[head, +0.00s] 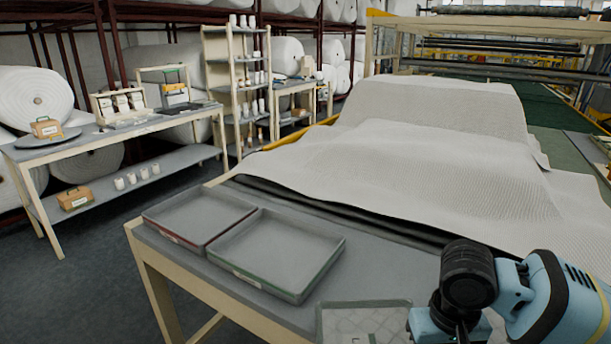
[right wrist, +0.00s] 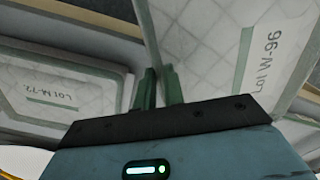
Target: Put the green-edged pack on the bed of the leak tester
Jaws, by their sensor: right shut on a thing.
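In the right wrist view, my right gripper (right wrist: 160,90) is shut on the edge of a pale quilted pack (right wrist: 195,45). This pack has a green stripe and an upside-down label that seems to read LOT M-96. In the head view my right arm is at the lower right, and its fingertips are out of frame. A clear quilted pack (head: 365,315) shows at the bottom edge, partly cut off; I cannot tell whether it is the held one. My left gripper is not in view. I cannot clearly identify the leak tester; a framed device (head: 174,88) stands on the far-left bench.
A red-edged tray (head: 160,234) and a green-edged tray (head: 268,288) look empty on the near table. A second pack (right wrist: 65,85), labelled LOT M-72, shows in the wrist view. White wadding (head: 420,150) covers the machine behind. Floor is clear between table and left bench (head: 60,150).

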